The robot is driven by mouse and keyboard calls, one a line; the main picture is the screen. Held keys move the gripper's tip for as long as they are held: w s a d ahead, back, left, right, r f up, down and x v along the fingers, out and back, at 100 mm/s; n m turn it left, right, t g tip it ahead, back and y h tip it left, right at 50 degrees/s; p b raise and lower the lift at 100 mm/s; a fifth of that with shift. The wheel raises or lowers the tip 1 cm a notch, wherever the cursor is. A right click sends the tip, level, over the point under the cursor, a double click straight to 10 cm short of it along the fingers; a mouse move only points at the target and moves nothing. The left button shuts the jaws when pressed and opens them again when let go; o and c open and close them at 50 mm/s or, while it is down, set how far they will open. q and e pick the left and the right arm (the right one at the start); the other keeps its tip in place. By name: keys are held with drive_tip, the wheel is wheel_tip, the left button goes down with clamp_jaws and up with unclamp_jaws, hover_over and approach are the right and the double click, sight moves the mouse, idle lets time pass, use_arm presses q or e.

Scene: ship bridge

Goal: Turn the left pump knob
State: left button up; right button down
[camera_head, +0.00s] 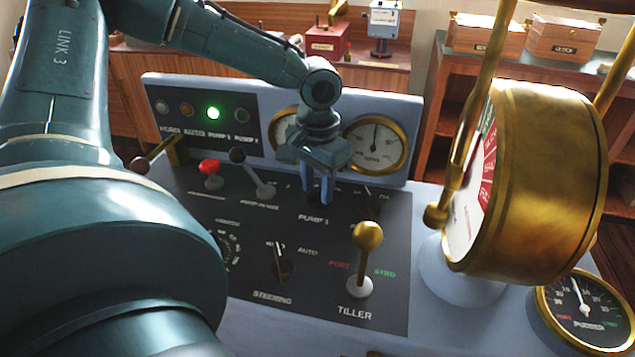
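My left gripper (317,188) points straight down at the console panel, just above the label "PUMP 1". Its two blue fingers stand a narrow gap apart. The left pump knob is hidden behind or between them, so I cannot tell whether they touch it. A second dark knob (372,197) shows partly to the right of the fingers. On the lamp panel the green lamp (213,113) above "PUMP 1" is lit; the lamps beside it are dark. My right gripper is not in view.
A brass-knobbed tiller lever (368,238) stands in front and right of the gripper. A large brass telegraph (535,185) stands at right. Round gauges (375,144) stand behind.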

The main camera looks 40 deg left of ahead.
use_arm(q)
drive_tip(key=shift+c, duration=0.5)
clamp_jaws()
drive_tip(key=shift+n, duration=0.3)
drive_tip(key=n, duration=0.5)
drive_tip(key=shift+w+d+n, duration=0.1)
drive_tip(key=shift+d+n, duration=0.05)
drive_tip(key=shift+n, duration=0.15)
drive_tip(key=n, duration=0.5)
drive_tip(key=shift+w+d+n, duration=0.1)
drive_tip(key=shift+w+n, duration=0.05)
drive_tip(key=shift+n, duration=0.15)
drive_tip(key=shift+o, duration=0.5)
unclamp_jaws()
